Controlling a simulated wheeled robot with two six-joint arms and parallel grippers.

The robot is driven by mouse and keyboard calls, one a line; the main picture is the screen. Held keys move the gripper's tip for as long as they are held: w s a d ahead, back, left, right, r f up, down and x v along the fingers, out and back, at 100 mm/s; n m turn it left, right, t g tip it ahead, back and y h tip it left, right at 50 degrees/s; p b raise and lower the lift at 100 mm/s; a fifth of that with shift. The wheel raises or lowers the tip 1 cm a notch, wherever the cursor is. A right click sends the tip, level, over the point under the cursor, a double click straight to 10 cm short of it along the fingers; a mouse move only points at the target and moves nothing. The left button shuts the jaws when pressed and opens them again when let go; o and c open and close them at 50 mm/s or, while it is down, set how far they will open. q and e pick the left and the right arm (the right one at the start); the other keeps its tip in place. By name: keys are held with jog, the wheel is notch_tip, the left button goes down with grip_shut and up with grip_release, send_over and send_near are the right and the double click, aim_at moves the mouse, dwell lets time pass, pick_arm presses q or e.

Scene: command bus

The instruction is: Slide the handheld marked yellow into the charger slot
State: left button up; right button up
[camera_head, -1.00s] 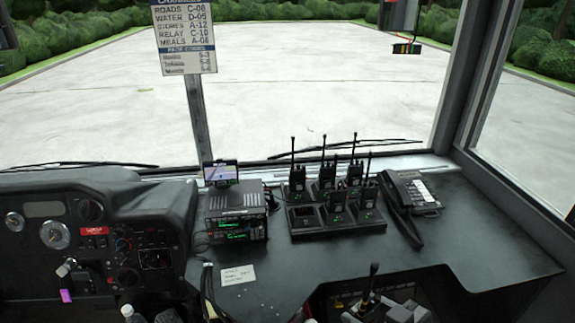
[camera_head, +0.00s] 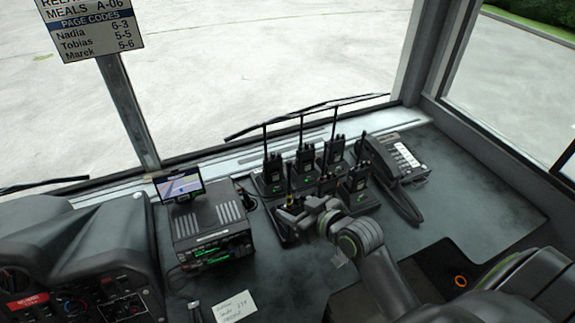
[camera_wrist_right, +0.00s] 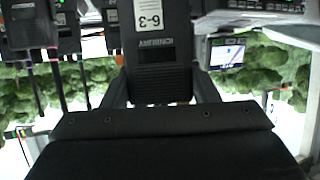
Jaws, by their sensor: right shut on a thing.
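The charger (camera_head: 262,189) is a black multi-slot bank on the dark console, with several black handhelds standing in it. My right gripper (camera_head: 290,212) is over its front left corner. It is shut on a handheld (camera_wrist_right: 160,65), which shows dark with a white label reading 6-3 in the right wrist view. In the head view a thin antenna with a yellowish part rises at the gripper (camera_head: 289,180). My gripper hides the slot under it, so I cannot tell whether the handheld is seated. My left gripper is out of view.
A radio unit with a small screen (camera_head: 180,186) stands left of the charger. A corded phone (camera_head: 398,158) lies to its right. Upright antennas of neighbouring handhelds crowd the gripper. A paper note (camera_head: 236,307) lies in front; a page-code sign (camera_head: 92,30) hangs upper left.

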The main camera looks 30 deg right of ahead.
pick_arm(q)
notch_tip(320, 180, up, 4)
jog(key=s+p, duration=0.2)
jog(key=p, duration=0.1)
pick_arm(e)
jog(key=w+d+r+m+h, duration=0.1)
jog(key=w+d+m+h, duration=0.25)
jog(key=w, duration=0.55)
pick_arm(q)
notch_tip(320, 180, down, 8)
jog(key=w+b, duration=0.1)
jog(key=b, duration=0.7)
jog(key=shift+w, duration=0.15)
pick_arm(e)
notch_tip(320, 180, down, 8)
jog(key=w, duration=0.1)
jog(key=shift+d+t, duration=0.3)
jog(key=shift+t, duration=0.1)
jog(key=shift+f+h, duration=0.25)
jog(key=shift+f, duration=0.05)
jog(key=o, duration=1.4)
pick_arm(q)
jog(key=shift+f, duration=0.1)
pick_arm(e)
jog(key=shift+o, duration=0.6)
jog(key=shift+f, duration=0.1)
jog(key=shift+s, duration=0.1)
